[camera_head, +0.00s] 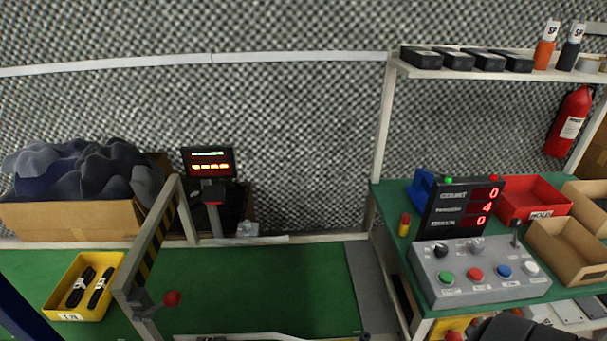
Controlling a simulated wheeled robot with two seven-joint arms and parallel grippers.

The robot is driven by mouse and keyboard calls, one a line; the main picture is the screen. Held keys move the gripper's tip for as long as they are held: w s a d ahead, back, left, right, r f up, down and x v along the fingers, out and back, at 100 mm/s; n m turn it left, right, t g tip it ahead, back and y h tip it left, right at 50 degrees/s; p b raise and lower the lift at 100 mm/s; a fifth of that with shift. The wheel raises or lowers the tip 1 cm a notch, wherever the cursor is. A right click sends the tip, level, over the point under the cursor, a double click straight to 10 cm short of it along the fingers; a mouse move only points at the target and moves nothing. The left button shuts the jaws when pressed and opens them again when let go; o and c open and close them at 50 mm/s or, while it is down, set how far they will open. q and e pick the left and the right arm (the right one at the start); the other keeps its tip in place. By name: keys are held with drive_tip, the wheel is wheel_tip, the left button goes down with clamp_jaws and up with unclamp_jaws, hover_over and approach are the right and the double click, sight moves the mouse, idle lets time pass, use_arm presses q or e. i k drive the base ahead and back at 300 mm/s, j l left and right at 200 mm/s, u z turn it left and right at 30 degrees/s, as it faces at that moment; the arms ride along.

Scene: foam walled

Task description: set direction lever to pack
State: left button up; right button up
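A grey control box (478,275) stands on the green bench at the right. A short black lever (515,233) stands nearly upright at its back right corner. A black knob (440,251) sits at its back left. A second lever with a red ball (172,298) is mounted low on the striped frame at the left. I cannot read a "pack" label or tell which lever is the direction lever. Neither gripper can be made out. A dark shape at the lower right edge may be part of my arm.
The control box has green, red, blue and white buttons. A display (462,208) with red digits stands behind it. A red bin (533,200) and a cardboard box (567,252) are to the right. A yellow bin (84,286) is far left. The green belt (270,290) is clear.

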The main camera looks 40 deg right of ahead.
sight(515, 223)
drive_tip(key=z, duration=2.8)
